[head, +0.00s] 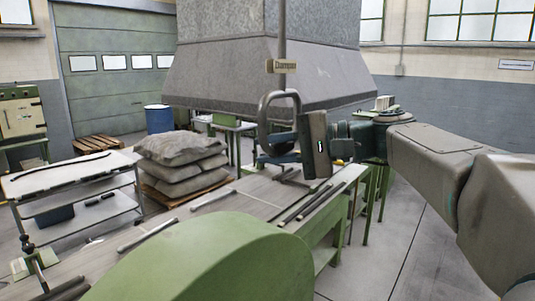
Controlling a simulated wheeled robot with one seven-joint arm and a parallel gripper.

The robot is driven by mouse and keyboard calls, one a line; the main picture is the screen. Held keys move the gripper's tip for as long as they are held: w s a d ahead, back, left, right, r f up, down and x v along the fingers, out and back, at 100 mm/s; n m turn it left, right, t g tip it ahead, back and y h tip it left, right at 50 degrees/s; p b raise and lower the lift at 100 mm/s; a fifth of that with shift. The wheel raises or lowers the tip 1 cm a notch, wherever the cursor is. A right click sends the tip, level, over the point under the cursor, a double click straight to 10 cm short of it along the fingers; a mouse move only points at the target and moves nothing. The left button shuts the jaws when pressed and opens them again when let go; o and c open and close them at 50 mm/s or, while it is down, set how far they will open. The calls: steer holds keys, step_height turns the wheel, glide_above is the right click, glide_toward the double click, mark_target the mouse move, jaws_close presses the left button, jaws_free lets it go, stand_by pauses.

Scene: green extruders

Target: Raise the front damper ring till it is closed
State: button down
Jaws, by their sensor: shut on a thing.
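The front damper ring (263,118) is a thick dark grey loop at the lower end of a vertical rod (282,35) in front of the grey extraction hood. My gripper (270,158) comes in from the right and is shut on the lower part of the ring. The gripper's housing hides the ring's right side, and the exact contact of the fingers is small and hard to see.
The grey hood (265,75) fills the top centre. Below is a long workbench (235,205) with metal bars; a rounded green machine cover (205,265) stands in front. Left are stacked sacks (180,160), a blue drum (158,118) and a shelf trolley (75,180). Open floor lies at right.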

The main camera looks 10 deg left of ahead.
steer(key=shift+r, duration=0.45)
steer(key=c, duration=1.3)
jaws_free()
steer(key=shift+f, duration=0.1)
steer(key=shift+d+f, duration=0.1)
steer(key=b+v, duration=0.2)
steer(key=v, duration=1.1)
steer(key=shift+s+d+b, duration=0.1)
steer(key=shift+d+b, duration=0.2)
steer(key=shift+d, duration=0.05)
